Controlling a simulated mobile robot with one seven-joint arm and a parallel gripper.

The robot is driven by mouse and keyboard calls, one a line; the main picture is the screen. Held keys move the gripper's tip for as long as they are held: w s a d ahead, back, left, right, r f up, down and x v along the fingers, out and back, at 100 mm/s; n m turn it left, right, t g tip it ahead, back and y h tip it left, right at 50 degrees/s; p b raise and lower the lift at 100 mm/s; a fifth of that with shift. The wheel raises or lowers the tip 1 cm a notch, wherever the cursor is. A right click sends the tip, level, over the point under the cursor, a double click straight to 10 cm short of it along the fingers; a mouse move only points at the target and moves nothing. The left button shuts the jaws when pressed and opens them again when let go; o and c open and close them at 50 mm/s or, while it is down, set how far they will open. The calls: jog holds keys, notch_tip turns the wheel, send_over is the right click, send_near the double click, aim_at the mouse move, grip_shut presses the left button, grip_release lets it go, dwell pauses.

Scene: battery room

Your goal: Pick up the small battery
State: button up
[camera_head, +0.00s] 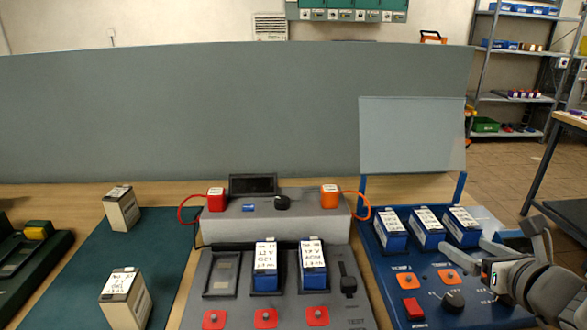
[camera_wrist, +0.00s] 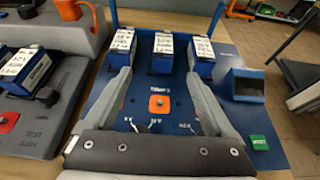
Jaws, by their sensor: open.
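Several box-shaped batteries with white handwritten labels are in view; I cannot tell by size which is the small one. Three blue ones stand in a row on the blue panel: left (camera_head: 391,236), middle (camera_head: 426,234) and right (camera_head: 463,232). They also show in the wrist view, left (camera_wrist: 122,40), middle (camera_wrist: 162,62) and right (camera_wrist: 202,66). Two more blue ones (camera_head: 265,272) (camera_head: 313,272) sit in the grey tester. Two beige ones (camera_head: 122,213) (camera_head: 124,304) stand on the green mat. My gripper (camera_wrist: 158,76) is open and empty above the blue panel, with the middle battery beyond its fingertips.
The blue panel (camera_head: 385,280) carries orange buttons, a red switch and a black knob, with an upright grey plate (camera_head: 412,135) behind. The grey tester (camera_head: 205,265) has an empty left slot and red and orange cabled plugs. A grey partition (camera_head: 230,110) closes the back.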

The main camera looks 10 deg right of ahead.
jog(key=p, duration=0.4)
send_near(432, 224)
jog(key=x, duration=0.2)
jog(key=b+x, duration=0.2)
jog(key=x, duration=0.1)
jog(key=shift+w+a+f, duration=0.25)
jog(key=shift+f, duration=0.15)
jog(key=x, duration=0.2)
jog(key=b+x, duration=0.1)
jog(key=x, duration=0.3)
jog(key=shift+w+d, duration=0.25)
jog(key=shift+r, duration=0.1)
grip_shut()
jog(key=shift+r, duration=0.1)
